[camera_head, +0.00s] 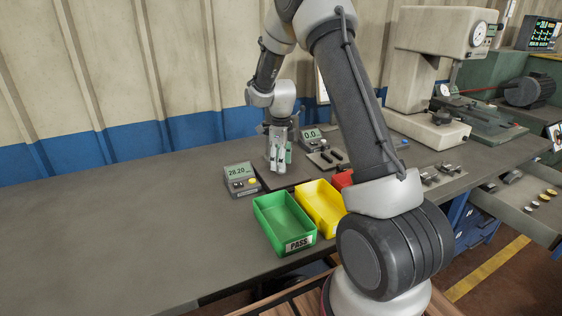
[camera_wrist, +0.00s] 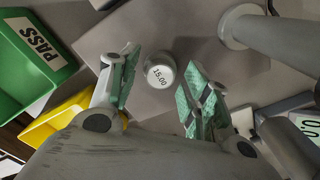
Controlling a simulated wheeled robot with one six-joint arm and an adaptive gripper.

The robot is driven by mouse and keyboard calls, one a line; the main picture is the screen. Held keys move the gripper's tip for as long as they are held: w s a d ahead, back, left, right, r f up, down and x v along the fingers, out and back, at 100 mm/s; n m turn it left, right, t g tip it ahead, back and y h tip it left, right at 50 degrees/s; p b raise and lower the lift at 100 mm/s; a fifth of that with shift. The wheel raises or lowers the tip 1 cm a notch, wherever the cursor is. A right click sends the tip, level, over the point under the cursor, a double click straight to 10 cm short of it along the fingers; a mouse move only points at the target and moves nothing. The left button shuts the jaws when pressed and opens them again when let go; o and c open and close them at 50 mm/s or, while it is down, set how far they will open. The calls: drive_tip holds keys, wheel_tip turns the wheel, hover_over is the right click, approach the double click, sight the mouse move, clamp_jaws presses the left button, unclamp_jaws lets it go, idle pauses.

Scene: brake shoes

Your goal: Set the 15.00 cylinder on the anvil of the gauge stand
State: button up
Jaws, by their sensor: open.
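The 15.00 cylinder (camera_wrist: 160,73) is pale, with its number on the top face. In the wrist view it stands between the two spread fingers of my gripper (camera_wrist: 161,60), with gaps on both sides. Around it is a flat grey plate (camera_wrist: 118,38). A round grey post (camera_wrist: 270,32) with a ringed foot, apparently part of the gauge stand, rises beside it. What lies directly under the cylinder is hidden, so I cannot tell whether that is the anvil. In the head view my gripper (camera_head: 277,163) points down low over the bench and hides the cylinder.
A green PASS bin (camera_head: 284,222), a yellow bin (camera_head: 320,206) and a red bin (camera_head: 343,180) stand close in front. A display reading 28.20 (camera_head: 240,178) is left of my gripper; a 0.0 display (camera_head: 312,138) is behind it. The bench's left side is clear.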

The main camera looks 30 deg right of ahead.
wheel_tip(320, 180, up, 12)
drive_tip(key=s+r+n+t, duration=0.1)
drive_tip(key=s+r+n, duration=0.7)
drive_tip(key=s+r, duration=0.2)
drive_tip(key=s+a+r+n+t, duration=0.1)
drive_tip(key=s+n+t, duration=0.2)
drive_tip(key=s+n, duration=1.6)
drive_tip(key=s, duration=0.5)
drive_tip(key=shift+s+a+r, duration=0.2)
drive_tip(key=shift+s, duration=0.05)
drive_tip(key=shift+c, duration=0.2)
